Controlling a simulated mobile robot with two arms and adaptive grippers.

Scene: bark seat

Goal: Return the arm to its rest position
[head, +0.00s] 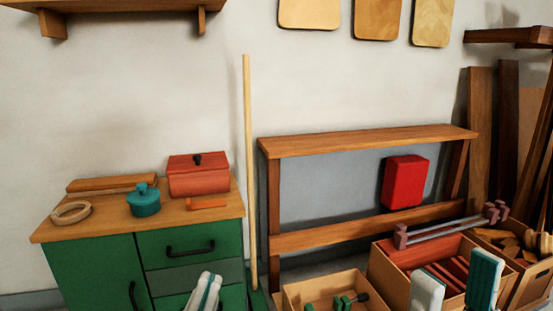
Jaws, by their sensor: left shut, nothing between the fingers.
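My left gripper (206,288) is at the bottom of the head view, in front of the green cabinet's drawers. Its pale fingers are together, with nothing seen between them. My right gripper (456,284) is at the lower right. Its two wide fingers, with pale and teal surfaces, stand well apart in front of an open box of reddish wood pieces. I see nothing held between them. Most of both arms is below the picture.
A green cabinet (95,270) carries a teal pot (144,199), a wooden ring (71,212) and a red box (198,176). A pole (248,150) leans on the wall. A wooden frame (370,140) stands behind open crates (325,285). A red block (404,182) hangs there.

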